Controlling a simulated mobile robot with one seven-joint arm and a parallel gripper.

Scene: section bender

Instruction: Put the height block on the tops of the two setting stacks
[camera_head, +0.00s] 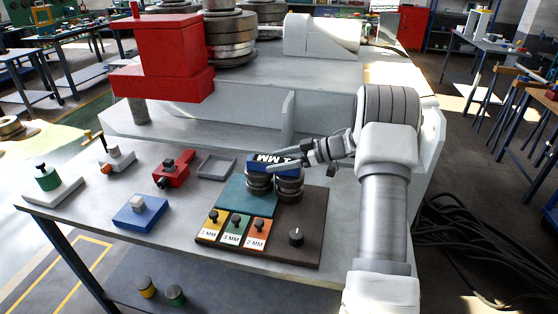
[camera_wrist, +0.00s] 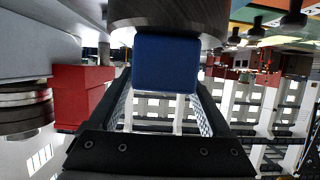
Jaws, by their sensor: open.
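The height block (camera_head: 273,163) is a dark blue bar with white lettering that shows upside down. It lies across the tops of the two setting stacks, the left one (camera_head: 259,182) and the right one (camera_head: 289,188), which are grey round discs. My gripper (camera_head: 284,163) is at the block, coming in from the right. In the inverted wrist view, the blue block's end (camera_wrist: 165,65) is between the open fingertips (camera_wrist: 162,88), against a dark round stack (camera_wrist: 165,12). Whether the fingers touch it is unclear. The stacks' lower parts are partly hidden.
A brown board (camera_head: 310,227) holds a teal plate (camera_head: 240,197) and several knobbed, labelled gauges (camera_head: 232,230). On the grey table stand a blue block with a knob (camera_head: 140,212), a red fixture (camera_head: 172,172) and an empty grey tray (camera_head: 216,166). A large red machine part (camera_head: 165,60) rises behind.

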